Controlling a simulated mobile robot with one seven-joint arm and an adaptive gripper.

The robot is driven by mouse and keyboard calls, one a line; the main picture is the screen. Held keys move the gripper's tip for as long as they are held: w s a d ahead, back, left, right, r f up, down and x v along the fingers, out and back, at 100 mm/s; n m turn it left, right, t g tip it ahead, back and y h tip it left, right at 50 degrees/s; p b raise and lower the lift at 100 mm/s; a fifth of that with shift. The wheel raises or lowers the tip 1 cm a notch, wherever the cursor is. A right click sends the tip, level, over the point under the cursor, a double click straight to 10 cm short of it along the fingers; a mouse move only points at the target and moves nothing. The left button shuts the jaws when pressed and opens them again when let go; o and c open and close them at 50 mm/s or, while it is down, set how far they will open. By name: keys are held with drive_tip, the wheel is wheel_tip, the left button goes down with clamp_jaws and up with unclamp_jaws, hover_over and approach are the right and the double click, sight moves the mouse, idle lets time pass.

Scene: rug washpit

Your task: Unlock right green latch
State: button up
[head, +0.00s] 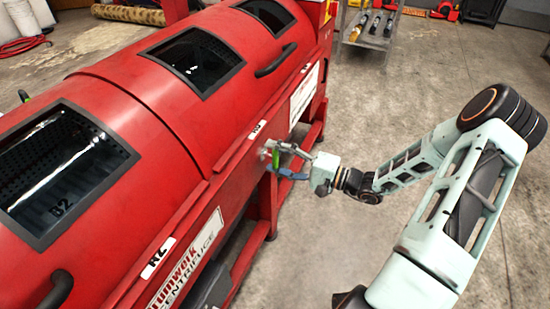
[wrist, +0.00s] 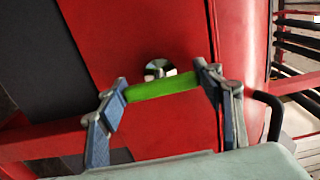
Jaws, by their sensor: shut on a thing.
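The green latch (head: 276,158) is on the side of the red centrifuge (head: 150,110), just below its long edge strip. In the wrist view the green latch (wrist: 162,87) lies nearly level, tilted slightly up to the right, with a round metal fitting (wrist: 160,69) just behind it. My gripper (head: 280,160) is at the latch, its fingers shut on the two ends of the green handle. In the wrist view my gripper (wrist: 163,90) has one finger at each end of the handle. The latch's mounting is partly hidden by the handle and fingers.
The centrifuge has dark windows (head: 60,170) on top and black handles (head: 276,60). A grey cart (head: 366,35) with bottles stands at the back. The concrete floor (head: 330,240) right of the machine is open. A red support leg (head: 262,205) stands below the latch.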

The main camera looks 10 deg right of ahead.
drive_tip(key=o, duration=1.2)
drive_tip(key=v, duration=1.2)
drive_tip(key=shift+w, duration=0.1)
